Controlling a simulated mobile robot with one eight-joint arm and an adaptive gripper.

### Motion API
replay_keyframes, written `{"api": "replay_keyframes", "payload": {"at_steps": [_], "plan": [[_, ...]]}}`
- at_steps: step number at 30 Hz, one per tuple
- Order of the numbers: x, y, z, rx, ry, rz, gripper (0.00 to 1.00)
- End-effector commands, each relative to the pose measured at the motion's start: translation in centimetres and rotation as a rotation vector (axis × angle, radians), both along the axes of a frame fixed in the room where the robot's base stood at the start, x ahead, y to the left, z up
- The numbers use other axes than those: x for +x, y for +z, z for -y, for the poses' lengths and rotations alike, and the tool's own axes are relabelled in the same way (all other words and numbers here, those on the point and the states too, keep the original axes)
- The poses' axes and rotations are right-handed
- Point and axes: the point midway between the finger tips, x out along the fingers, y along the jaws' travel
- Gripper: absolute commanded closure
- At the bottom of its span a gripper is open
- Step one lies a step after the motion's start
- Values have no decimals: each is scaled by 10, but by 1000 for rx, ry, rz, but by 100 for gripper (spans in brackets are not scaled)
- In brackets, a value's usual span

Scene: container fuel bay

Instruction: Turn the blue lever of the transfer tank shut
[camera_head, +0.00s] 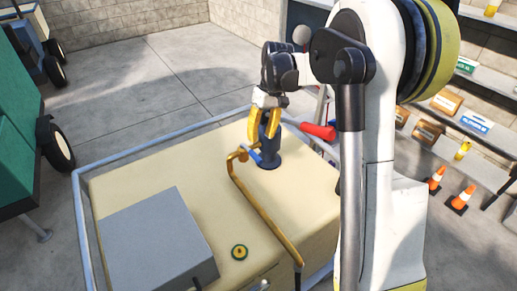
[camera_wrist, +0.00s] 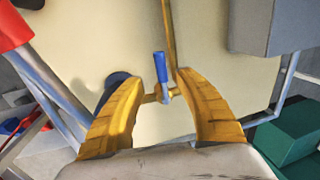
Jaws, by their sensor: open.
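The blue lever (camera_head: 254,157) sits on a brass-coloured valve by the upper end of the bent yellow pipe (camera_head: 250,195), over the cream top of the transfer tank (camera_head: 130,185). In the wrist view the lever (camera_wrist: 161,67) points up the picture from the valve (camera_wrist: 165,95). My gripper (camera_head: 264,124) has yellow fingers, open and empty, pointing down just above the valve. In the wrist view the fingers (camera_wrist: 158,76) stand on either side of the lever, apart from it. How far above it they are, I cannot tell.
A dark blue post (camera_head: 269,152) stands on the tank right beside the lever. A red-ended part (camera_head: 318,131) sticks out to the right. A grey box (camera_head: 157,240) and a round yellow cap (camera_head: 239,252) are on the tank top. A pale blue rail (camera_head: 78,215) edges the tank.

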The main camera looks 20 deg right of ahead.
Motion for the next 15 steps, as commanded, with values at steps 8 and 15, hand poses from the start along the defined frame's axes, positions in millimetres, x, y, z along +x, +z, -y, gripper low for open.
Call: {"api": "replay_keyframes", "payload": {"at_steps": [8, 15], "plan": [[1, 34, 7, 0, -1, 0, 59], [1, 36, 7, 0, -1, 0, 59]]}}
